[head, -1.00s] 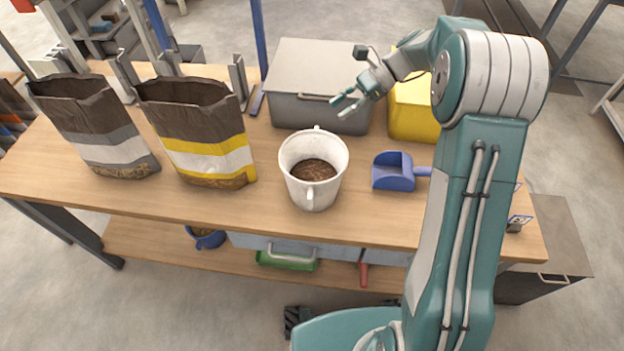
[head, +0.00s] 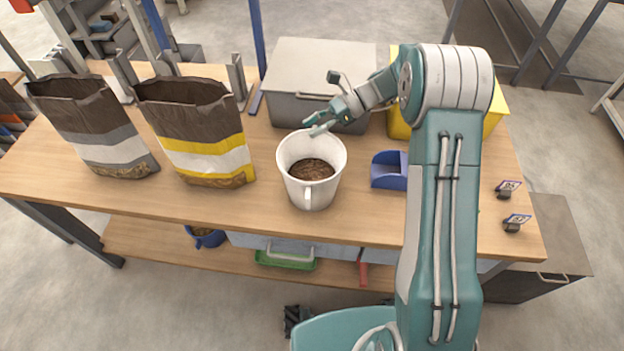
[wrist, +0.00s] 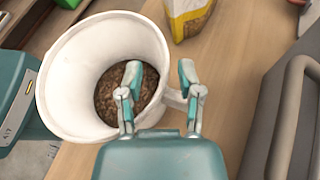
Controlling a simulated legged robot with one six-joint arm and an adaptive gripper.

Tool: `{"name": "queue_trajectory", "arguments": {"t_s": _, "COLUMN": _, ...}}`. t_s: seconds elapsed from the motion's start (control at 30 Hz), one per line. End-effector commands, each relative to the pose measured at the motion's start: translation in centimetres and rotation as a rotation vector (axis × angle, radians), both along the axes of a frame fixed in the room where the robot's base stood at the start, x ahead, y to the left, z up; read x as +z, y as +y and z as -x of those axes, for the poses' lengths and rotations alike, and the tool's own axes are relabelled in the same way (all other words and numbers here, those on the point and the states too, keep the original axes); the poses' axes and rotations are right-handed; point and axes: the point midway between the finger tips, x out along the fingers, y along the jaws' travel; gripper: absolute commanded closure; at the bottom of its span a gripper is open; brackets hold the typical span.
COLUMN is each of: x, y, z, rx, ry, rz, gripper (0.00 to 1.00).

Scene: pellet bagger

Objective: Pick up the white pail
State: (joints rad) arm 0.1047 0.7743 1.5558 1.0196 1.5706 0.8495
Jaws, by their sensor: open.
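The white pail (head: 296,185) stands upright on the wooden bench, with brown pellets (head: 312,169) inside. A handle shows on its near side in the head view. My gripper (head: 313,125) is open and empty at the pail's far rim. In the wrist view, the pail (wrist: 75,70) fills the upper left and my gripper (wrist: 158,78) has its fingers apart. One finger overlaps the pail's opening and the other is outside the rim. A second handle at the rim shows between the fingers. I cannot tell whether they touch it.
A grey lidded box (head: 318,55) and a yellow bin (head: 400,122) stand behind the pail. A blue scoop (head: 388,172) lies to its right. Two open bags, one with a yellow band (head: 200,147) and one grey-banded (head: 105,135), stand to the left.

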Motion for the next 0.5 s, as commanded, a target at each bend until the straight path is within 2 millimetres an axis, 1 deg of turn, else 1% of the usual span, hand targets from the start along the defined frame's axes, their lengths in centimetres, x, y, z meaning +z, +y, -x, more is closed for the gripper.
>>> {"name": "queue_trajectory", "arguments": {"t_s": 0.03, "x": -0.7, "y": 0.7, "z": 0.3, "rx": 0.002, "ry": 0.003, "rz": 0.000, "gripper": 0.53}}
{"name": "queue_trajectory", "arguments": {"t_s": 0.1, "x": -1.1, "y": 1.8, "z": 0.6, "rx": 0.004, "ry": 0.002, "rz": 0.000, "gripper": 0.53}}
{"name": "queue_trajectory", "arguments": {"t_s": 0.2, "x": -1.4, "y": 2.6, "z": 0.8, "rx": 0.002, "ry": 0.001, "rz": 0.000, "gripper": 0.53}}
{"name": "queue_trajectory", "arguments": {"t_s": 0.4, "x": -1.4, "y": 2.6, "z": 0.8, "rx": 0.000, "ry": 0.000, "rz": 0.000, "gripper": 0.53}}
{"name": "queue_trajectory", "arguments": {"t_s": 0.47, "x": -1.4, "y": 2.6, "z": 0.8, "rx": 0.000, "ry": 0.000, "rz": 0.000, "gripper": 0.80}}
{"name": "queue_trajectory", "arguments": {"t_s": 0.5, "x": -1.4, "y": 2.6, "z": 0.8, "rx": 0.000, "ry": 0.000, "rz": 0.000, "gripper": 0.98}}
